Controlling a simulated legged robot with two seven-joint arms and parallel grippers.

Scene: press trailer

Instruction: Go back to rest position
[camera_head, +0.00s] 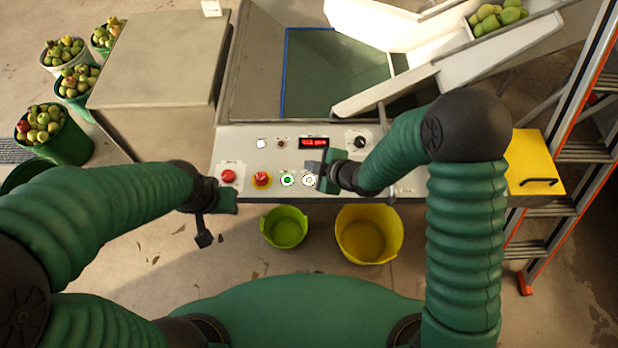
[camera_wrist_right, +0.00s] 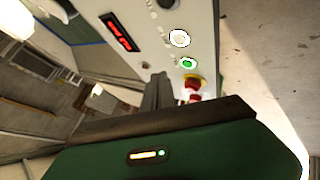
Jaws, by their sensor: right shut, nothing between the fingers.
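My right gripper (camera_head: 322,178) is shut and empty just in front of the control panel (camera_head: 240,150), beside the white round button (camera_head: 309,180) and the lit green button (camera_head: 287,180). In the right wrist view its closed fingers (camera_wrist_right: 157,92) point toward the panel, with the green button (camera_wrist_right: 189,63) and a red emergency stop (camera_wrist_right: 194,86) near them. I cannot tell whether the fingertips touch the panel. My left gripper (camera_head: 204,226) hangs in front of the panel's left end, below a red button (camera_head: 228,176). Its finger opening is not clear.
A green bucket (camera_head: 284,227) and a yellow bucket (camera_head: 369,234) stand on the floor under the panel. A ladder (camera_head: 575,150) and a yellow box (camera_head: 533,163) are at the right. Fruit buckets (camera_head: 66,143) stand at the left. A metal chute (camera_head: 400,90) rises behind the panel.

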